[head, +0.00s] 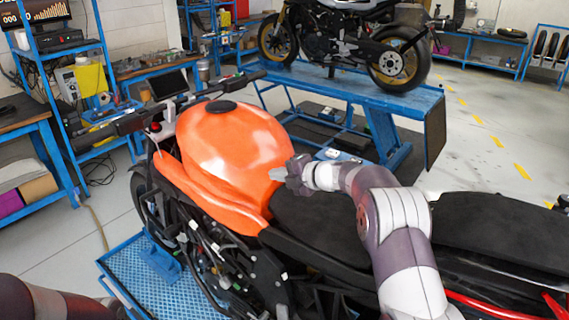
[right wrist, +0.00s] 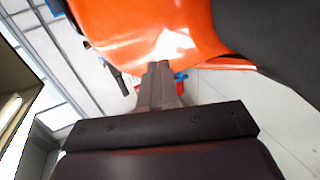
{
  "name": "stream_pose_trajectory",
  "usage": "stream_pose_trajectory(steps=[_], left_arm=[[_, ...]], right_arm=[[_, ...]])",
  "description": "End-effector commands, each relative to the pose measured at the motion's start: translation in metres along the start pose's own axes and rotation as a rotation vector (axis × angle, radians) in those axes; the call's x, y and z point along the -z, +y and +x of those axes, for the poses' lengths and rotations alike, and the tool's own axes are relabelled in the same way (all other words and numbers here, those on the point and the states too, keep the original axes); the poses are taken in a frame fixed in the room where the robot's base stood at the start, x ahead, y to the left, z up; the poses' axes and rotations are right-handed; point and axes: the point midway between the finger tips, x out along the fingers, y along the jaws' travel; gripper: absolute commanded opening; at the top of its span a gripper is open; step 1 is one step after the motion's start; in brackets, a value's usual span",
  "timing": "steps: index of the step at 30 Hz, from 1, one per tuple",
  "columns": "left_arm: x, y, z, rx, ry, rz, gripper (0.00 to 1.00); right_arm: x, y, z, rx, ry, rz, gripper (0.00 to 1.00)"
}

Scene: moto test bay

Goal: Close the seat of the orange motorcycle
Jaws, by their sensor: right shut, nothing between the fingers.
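The orange motorcycle's tank (head: 225,145) fills the middle of the head view; it also shows in the right wrist view (right wrist: 150,30). The black seat has a front part (head: 315,228) behind the tank and a rear part (head: 490,232) at the right. My right arm hides the area between them, so I cannot tell how far the seat is open. A dark grey seat surface (right wrist: 275,40) shows at the right wrist view's upper right. My right gripper (head: 280,174) is shut and empty by the tank's rear edge; its closed fingers (right wrist: 158,75) point toward the tank. My left gripper is out of view.
The motorcycle stands by a blue platform (head: 150,262). A second motorcycle (head: 345,45) stands on a blue lift (head: 350,95) behind. Blue shelves and a workbench line the left. Open floor (head: 500,140) lies at the right back.

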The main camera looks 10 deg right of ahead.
Motion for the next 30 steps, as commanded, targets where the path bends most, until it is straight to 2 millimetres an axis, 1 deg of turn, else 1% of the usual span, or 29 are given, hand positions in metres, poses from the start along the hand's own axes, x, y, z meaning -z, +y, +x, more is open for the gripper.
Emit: stream_pose_trajectory(steps=[1,3,7,12,26,28,30], left_arm=[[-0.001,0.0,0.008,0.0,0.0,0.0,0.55],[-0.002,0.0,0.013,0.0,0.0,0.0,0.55],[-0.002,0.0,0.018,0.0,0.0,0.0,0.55],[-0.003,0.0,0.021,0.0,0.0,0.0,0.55],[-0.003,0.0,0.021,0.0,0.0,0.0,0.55],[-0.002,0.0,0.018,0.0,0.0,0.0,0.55],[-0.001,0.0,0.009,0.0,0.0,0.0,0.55]], right_arm=[[0.0,-0.011,0.006,0.001,0.0,0.002,0.0],[0.0,-0.018,0.01,-0.001,0.0,0.002,0.0],[0.0,-0.028,0.016,-0.001,-0.001,0.0,0.0],[0.0,-0.034,0.019,-0.001,-0.001,0.0,0.0],[0.0,-0.035,0.02,-0.001,-0.001,0.001,0.0],[0.001,-0.031,0.019,-0.002,-0.001,0.0,0.0],[0.004,-0.02,0.017,-0.003,-0.001,-0.001,0.0]])
